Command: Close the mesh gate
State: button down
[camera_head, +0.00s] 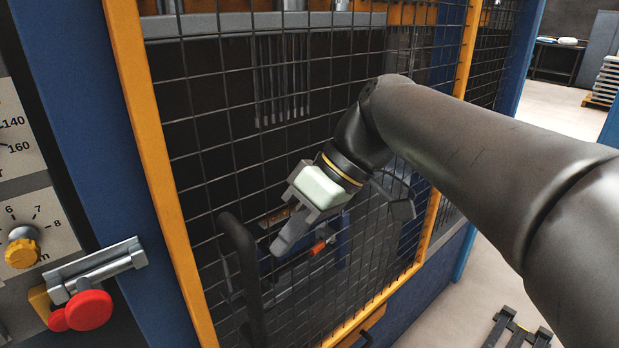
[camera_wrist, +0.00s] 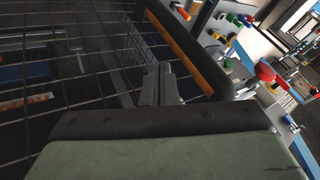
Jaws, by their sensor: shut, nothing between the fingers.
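The mesh gate is a black wire grid in an orange frame (camera_head: 158,150); it spans the middle of the head view. Its left edge lies beside the blue machine post (camera_head: 92,120); I cannot tell whether a small gap is left there. A black bar handle (camera_head: 243,262) stands on the gate's lower left. My gripper (camera_head: 283,240) is shut and empty, in front of the mesh and to the right of the handle. In the wrist view, the shut fingers (camera_wrist: 160,85) point toward the handle (camera_wrist: 190,50), with the orange frame (camera_wrist: 183,62) beside it. Contact with the handle cannot be told.
A latch with a red knob (camera_head: 90,309) sits on the blue machine front, left of the gate; a red knob also shows in the wrist view (camera_wrist: 265,72). Gauge dials and a yellow knob (camera_head: 23,252) are at the far left.

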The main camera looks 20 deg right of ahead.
jog(key=d+v, duration=0.1)
jog(key=v, duration=0.9)
jog(key=s+f+m+h+p, duration=0.2)
jog(key=s+f+m+h, duration=0.1)
jog(key=f, duration=1.1)
jog(key=s+a+f+m+h+p, duration=0.1)
jog(key=s+f+m+h+p, duration=0.1)
jog(key=f, duration=1.1)
jog(key=s+m+h, duration=0.1)
jog(key=m+h, duration=0.1)
jog(key=m, duration=0.1)
jog(key=shift+s+f, duration=0.15)
jog(key=shift+f, duration=0.25)
